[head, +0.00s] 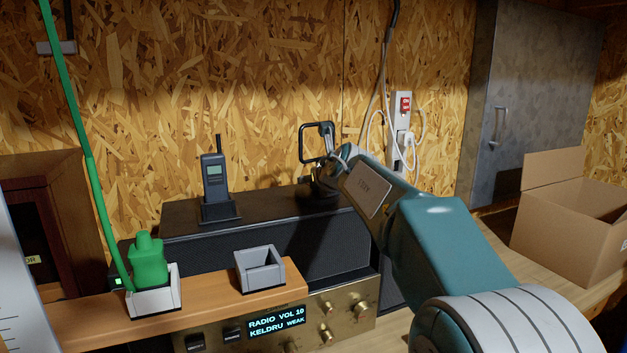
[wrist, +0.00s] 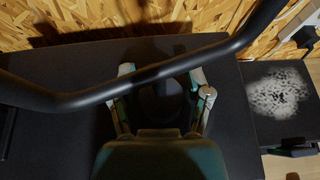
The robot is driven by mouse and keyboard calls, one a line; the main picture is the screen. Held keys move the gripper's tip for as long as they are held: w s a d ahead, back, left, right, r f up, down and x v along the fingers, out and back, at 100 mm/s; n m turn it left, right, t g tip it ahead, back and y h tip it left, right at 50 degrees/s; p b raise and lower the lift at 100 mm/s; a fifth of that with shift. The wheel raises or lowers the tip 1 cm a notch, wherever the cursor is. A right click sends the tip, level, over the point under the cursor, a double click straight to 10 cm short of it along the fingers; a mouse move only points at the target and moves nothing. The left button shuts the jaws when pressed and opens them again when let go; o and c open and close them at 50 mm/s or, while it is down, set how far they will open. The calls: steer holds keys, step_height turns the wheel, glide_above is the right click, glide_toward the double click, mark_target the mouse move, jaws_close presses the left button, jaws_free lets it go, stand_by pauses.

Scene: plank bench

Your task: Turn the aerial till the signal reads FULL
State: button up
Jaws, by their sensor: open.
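The aerial (head: 302,143) is a black loop frame on a dark round base, on top of the black speaker cabinet (head: 270,205). In the wrist view its black bar (wrist: 62,102) crosses close to the camera. My gripper (head: 328,170) is at the aerial's lower part. In the wrist view its open fingers (wrist: 161,85) lie on either side of a dark round post (wrist: 160,100). I cannot tell whether they touch it. The radio's display (head: 277,321) reads RADIO VOL 10, KELDRU WEAK.
A handheld radio (head: 214,178) stands in its cradle on the cabinet, left of the aerial. A wooden shelf (head: 215,297) holds a green plug-like object (head: 148,262) and an empty grey holder (head: 260,269). A cardboard box (head: 570,220) is at the right. A socket strip (head: 402,125) hangs behind.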

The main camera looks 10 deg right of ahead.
steer(key=v, duration=1.1)
steer(key=shift+s, duration=0.4)
steer(key=shift+o, duration=1.2)
steer(key=w+f, duration=0.1)
steer(key=w, duration=0.2)
steer(key=w+a+f+n+y, duration=0.1)
steer(key=w, duration=0.2)
steer(key=w+f+y, duration=0.1)
steer(key=w+f, duration=0.1)
steer(key=w, duration=0.1)
steer(key=shift+w+a+n+g, duration=0.2)
steer(key=shift+a+n+g, duration=0.1)
jaws_close()
